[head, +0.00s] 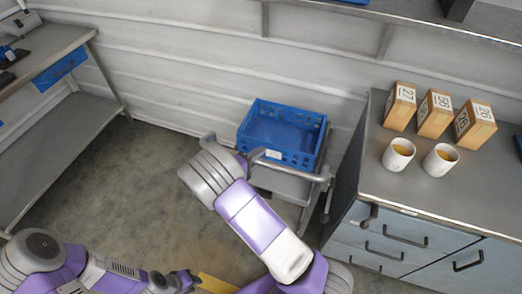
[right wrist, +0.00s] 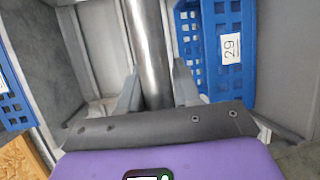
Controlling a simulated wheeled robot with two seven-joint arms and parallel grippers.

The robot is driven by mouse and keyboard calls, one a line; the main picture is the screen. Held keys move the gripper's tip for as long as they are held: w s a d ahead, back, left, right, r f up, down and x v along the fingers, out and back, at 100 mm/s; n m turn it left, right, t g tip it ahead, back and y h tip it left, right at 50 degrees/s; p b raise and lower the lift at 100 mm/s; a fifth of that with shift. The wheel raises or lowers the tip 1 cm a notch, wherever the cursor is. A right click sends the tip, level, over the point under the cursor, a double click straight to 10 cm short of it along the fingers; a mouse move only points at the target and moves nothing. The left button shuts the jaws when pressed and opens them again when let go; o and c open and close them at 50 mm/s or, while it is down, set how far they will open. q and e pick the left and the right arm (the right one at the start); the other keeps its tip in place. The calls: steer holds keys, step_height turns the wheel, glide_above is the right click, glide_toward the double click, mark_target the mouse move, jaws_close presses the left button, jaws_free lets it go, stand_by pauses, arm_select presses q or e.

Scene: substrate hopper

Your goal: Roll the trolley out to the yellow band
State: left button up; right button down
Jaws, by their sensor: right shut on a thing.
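The trolley (head: 283,181) is a grey frame with a tubular handle, standing by the back wall just left of the drawer cabinet. A blue crate (head: 253,138) sits on top of it. My right gripper (right wrist: 155,92) is shut around the metal handle bar (right wrist: 146,40); in the head view my wrist hides the grip. The yellow band (head: 216,284) shows on the floor at the bottom, partly covered by my arms. My left gripper (head: 184,281) is beside the band, apart from the trolley; its finger opening is unclear.
The drawer cabinet (head: 385,240) stands close on the trolley's right, with several numbered boxes and two cups (head: 398,154) on it. A grey workbench (head: 55,137) is at the left. The floor (head: 135,190) between bench and trolley is clear.

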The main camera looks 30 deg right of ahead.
steer(key=s+a+b, duration=0.1)
steer(key=s+a, duration=1.3)
steer(key=a, duration=0.2)
steer(key=shift+a+b, duration=0.25)
steer(key=shift+b, duration=0.05)
steer(key=c, duration=0.9)
jaws_free()
